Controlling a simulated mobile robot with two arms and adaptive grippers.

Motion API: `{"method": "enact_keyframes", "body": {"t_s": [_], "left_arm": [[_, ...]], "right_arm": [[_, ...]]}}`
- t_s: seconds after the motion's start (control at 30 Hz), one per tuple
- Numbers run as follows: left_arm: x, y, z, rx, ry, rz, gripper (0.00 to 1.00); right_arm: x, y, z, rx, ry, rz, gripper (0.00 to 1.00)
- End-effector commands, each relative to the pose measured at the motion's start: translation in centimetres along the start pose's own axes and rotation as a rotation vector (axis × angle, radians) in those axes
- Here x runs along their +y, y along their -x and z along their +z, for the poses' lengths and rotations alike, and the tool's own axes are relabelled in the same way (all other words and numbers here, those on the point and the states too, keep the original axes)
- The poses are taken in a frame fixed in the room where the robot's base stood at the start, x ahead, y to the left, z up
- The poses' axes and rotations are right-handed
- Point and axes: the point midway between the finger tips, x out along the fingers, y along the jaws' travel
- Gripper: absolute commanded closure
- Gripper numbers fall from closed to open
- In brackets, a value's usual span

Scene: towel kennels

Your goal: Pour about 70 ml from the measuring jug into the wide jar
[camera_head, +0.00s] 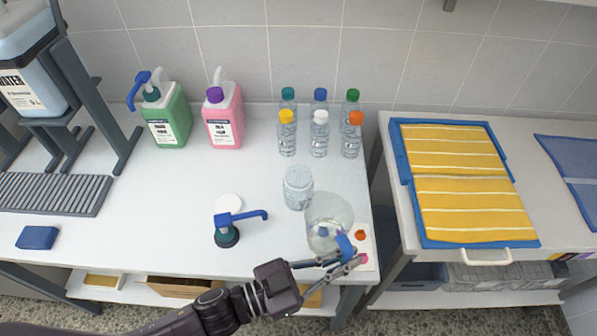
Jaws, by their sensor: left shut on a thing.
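A clear measuring jug (330,212) is near the front right edge of the white counter, its wide rim toward the camera. My left gripper (348,262) comes in from the front and is shut on the jug's blue handle. A little liquid seems to show low in the jug. I cannot tell whether its base touches the counter. The clear wide jar (298,187) stands on the counter just behind and left of the jug, close to its rim. I cannot make out its contents. My right gripper is not in view.
A blue pump (226,226) and a white disc (228,203) are left of the jar. Several capped bottles (319,135) stand behind it. Green (168,122) and pink (224,122) jugs stand at the back. A blue tray (408,160) with yellow towels lies on the right table.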

Motion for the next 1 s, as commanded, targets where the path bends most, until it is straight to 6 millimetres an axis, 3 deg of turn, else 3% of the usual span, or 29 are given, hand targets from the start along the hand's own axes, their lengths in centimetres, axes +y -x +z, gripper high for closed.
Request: {"method": "enact_keyframes", "body": {"t_s": [0.17,0.47,0.97,1.0], "left_arm": [[-0.3,0.0,-0.8,0.002,0.032,-0.002,1.0],[-1.3,0.0,-2.9,0.002,0.174,-0.002,1.0],[-4.6,0.1,-4.0,0.002,0.5,0.0,1.0],[-5.1,0.1,-5.5,0.003,0.525,0.0,1.0]], "right_arm": [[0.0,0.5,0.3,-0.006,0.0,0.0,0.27],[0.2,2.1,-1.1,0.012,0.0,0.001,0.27],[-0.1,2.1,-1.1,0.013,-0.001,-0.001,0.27],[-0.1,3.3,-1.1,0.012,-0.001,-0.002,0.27]]}}
